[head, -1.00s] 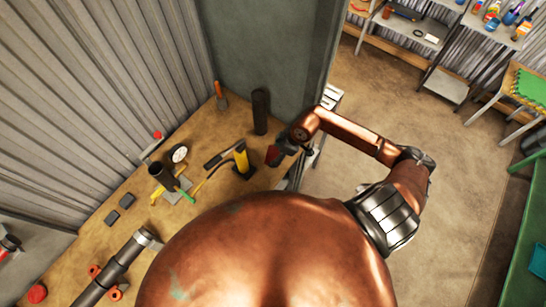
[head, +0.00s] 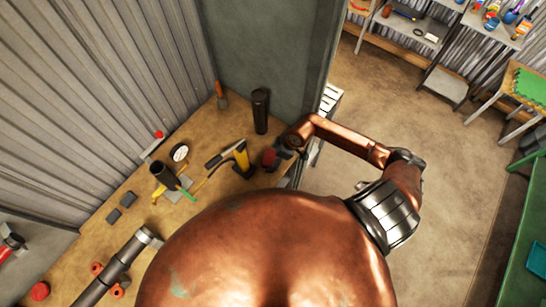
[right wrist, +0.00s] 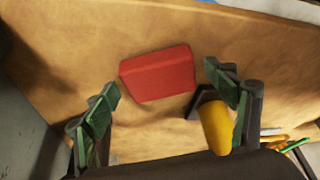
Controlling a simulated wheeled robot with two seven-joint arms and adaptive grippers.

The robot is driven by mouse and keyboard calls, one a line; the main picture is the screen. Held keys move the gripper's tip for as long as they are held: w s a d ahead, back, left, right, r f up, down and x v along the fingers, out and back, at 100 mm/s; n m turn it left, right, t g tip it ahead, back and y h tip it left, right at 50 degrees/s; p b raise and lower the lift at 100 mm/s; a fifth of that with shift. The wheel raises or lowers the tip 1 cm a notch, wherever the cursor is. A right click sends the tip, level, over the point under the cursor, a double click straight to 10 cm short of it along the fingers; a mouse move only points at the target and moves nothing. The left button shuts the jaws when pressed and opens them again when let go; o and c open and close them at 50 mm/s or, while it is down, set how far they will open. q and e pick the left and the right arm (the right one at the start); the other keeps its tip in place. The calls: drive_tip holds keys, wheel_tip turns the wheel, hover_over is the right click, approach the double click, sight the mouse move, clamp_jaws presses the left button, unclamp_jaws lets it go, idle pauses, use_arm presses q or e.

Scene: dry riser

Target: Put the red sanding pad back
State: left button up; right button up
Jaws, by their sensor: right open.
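The red sanding pad (right wrist: 158,73) lies on the tan benchtop in the right wrist view. In the head view it is a small red patch (head: 269,157) near the bench's right edge, partly covered by my gripper. My right gripper (head: 281,152) is over that edge. In the right wrist view its green-padded fingers (right wrist: 164,87) are spread, one on each side of the pad and apart from it, with nothing between them in their grip. My left gripper is not in view.
A yellow-handled tool (head: 242,160) stands close left of the pad. A dark cylinder (head: 260,110) stands behind it. A round gauge (head: 180,153), a dark cup (head: 163,173) and a large pipe (head: 118,268) are further left. Corrugated walls bound the bench.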

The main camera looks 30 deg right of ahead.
drive_tip(key=b+v, duration=0.1)
drive_tip(key=v, duration=1.1)
drive_tip(key=shift+b, duration=0.4)
